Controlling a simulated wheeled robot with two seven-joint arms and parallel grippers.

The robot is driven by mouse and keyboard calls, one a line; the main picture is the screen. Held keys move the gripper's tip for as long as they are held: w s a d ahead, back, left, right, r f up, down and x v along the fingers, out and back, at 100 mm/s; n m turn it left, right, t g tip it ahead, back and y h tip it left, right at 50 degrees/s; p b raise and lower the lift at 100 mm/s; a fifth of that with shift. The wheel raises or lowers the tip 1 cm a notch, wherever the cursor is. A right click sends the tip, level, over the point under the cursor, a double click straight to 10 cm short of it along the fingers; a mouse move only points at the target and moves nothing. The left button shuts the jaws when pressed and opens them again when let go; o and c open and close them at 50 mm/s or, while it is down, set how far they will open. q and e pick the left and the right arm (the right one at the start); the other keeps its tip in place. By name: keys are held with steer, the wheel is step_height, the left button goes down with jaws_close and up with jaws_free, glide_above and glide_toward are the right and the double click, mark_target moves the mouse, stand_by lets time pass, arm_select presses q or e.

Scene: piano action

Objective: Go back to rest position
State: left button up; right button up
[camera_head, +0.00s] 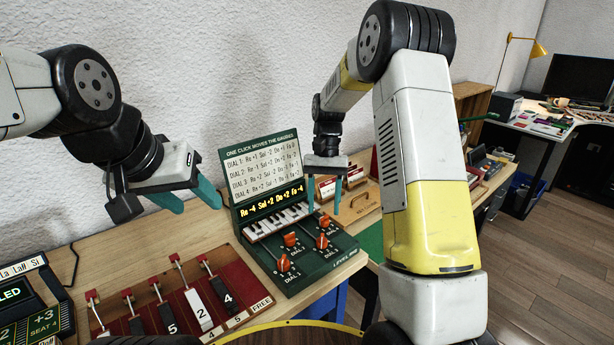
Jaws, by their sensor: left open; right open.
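My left gripper (188,197) is open and empty. It hangs above the wooden bench, left of the green dial console (318,262), with its teal fingers apart from anything. My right gripper (323,196) is open and empty above the right side of the console, in front of its upright panel's right edge. Its teal fingers point down. My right arm crosses the picture in front of the bench's right part. The console carries orange dials (284,263), a small keyboard (275,222) and a lit amber display (270,203).
A red tray (240,294) with several numbered levers stands left of the console. A dark device (14,294) with a lit screen is at the far left. A wooden card holder (358,198) stands behind the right gripper. A desk with a monitor (568,80) is far right; open floor (545,255) lies before it.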

steer(key=s+d+r+n+t+y, duration=0.1)
steer(key=s+d+r+n+t, duration=0.1)
steer(key=s+r+t, duration=0.8)
steer(key=s+d+r, duration=0.1)
steer(key=s+r, duration=0.6)
steer(key=s, duration=0.4)
steer(key=shift+s+d+r+n+t, duration=0.2)
steer(key=shift+s+r+n+t, duration=0.1)
steer(key=shift+s, duration=0.1)
stand_by(0.7)
